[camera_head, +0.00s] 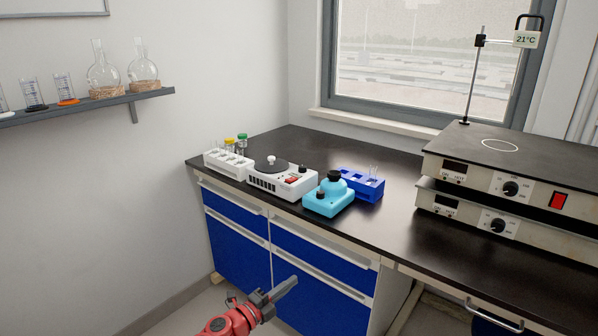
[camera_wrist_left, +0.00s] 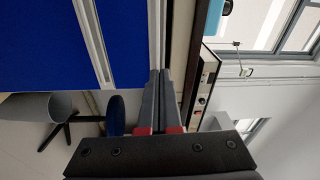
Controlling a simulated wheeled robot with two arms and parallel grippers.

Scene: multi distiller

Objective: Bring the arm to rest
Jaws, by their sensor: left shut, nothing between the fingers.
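My left gripper (camera_head: 284,289) is at the bottom of the head view, low in front of the blue cabinet drawers (camera_head: 318,258) and below the bench top. Its red arm comes in from the bottom edge. In the left wrist view the two dark fingers (camera_wrist_left: 158,98) lie together with nothing between them. My right gripper is in neither view.
The black bench (camera_head: 297,139) carries a white rack (camera_head: 228,163), a white device (camera_head: 282,182), a turquoise device (camera_head: 328,198), a blue rack (camera_head: 362,187) and stacked hot plates (camera_head: 508,185). A wall shelf (camera_head: 85,107) holds glassware. A chair (camera_wrist_left: 55,117) shows in the wrist view.

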